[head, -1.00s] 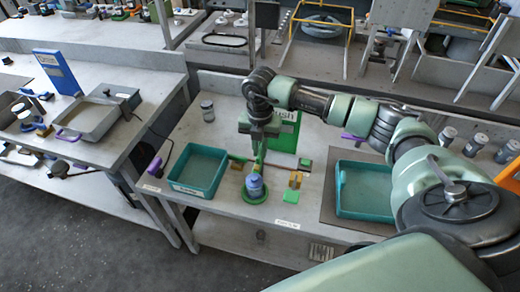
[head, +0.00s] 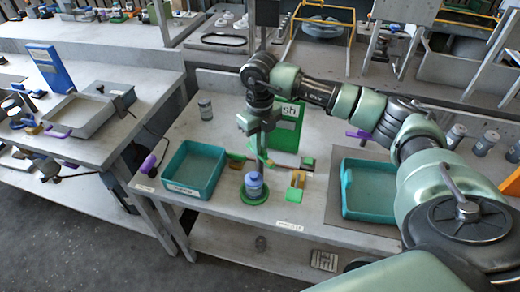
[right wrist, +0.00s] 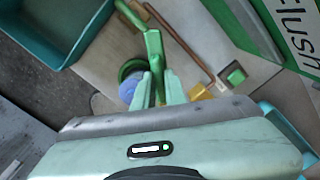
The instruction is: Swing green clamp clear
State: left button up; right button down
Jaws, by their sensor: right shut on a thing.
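The green clamp (right wrist: 153,47) is a long lever in the right wrist view. My right gripper (right wrist: 158,85) is shut on it, one pale green finger on each side. In the head view my right gripper (head: 264,155) holds the clamp (head: 262,160) behind the blue-grey housing (head: 254,187). The housing stands upright on a round green base (head: 254,198). In the right wrist view its blue top (right wrist: 127,90) shows left of the fingers, partly hidden by them. My left gripper is not in view.
A teal tray (head: 181,187) is left of the housing and another (head: 347,208) is to the right. A green sign board (head: 287,130) stands behind. The front of the table is clear.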

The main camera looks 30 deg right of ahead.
jog(key=n+b, duration=0.2)
jog(key=n, duration=0.1)
jog(key=shift+f+n, duration=0.1)
jog(key=shift+n, duration=0.2)
jog(key=shift+n+b, duration=0.65)
jog(key=shift+n, duration=0.95)
jog(key=c, duration=1.5)
grip_release()
jog(key=shift+o, duration=0.2)
notch_tip(320, 180, up, 8)
jog(key=shift+r+b, duration=0.1)
jog(key=shift+b, duration=0.45)
jog(key=shift+s, duration=0.1)
